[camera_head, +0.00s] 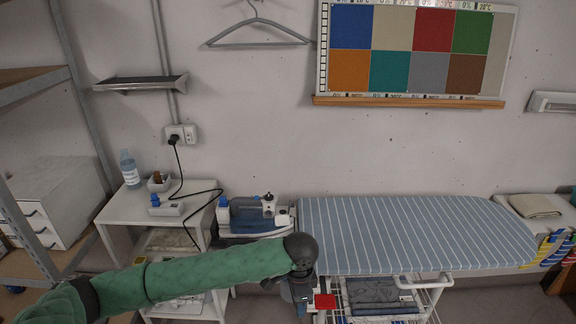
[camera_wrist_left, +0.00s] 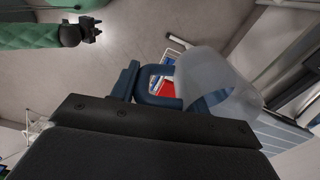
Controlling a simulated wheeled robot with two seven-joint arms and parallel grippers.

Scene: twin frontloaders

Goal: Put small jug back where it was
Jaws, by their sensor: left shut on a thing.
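The small jug (camera_wrist_left: 215,85) has a cloudy, see-through body and a dark blue handle (camera_wrist_left: 160,86). In the left wrist view it is held in front of my left gripper (camera_wrist_left: 145,112), which is shut on it at the handle side; the dark gripper body hides the exact contact. In the head view my left gripper (camera_head: 302,290) is low, at the left front corner of the ironing board, and I cannot make out the jug clearly there. My right gripper (camera_wrist_left: 92,30) shows empty at upper left in the left wrist view, too small to tell its opening.
The striped ironing board (camera_head: 400,230) has folded cloths (camera_head: 380,295) below it. A blue and white iron (camera_head: 250,215) stands at its left end. A white side table (camera_head: 125,208) holds a bottle (camera_head: 130,168) and small items. A metal shelf rack (camera_head: 85,85) stands far left.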

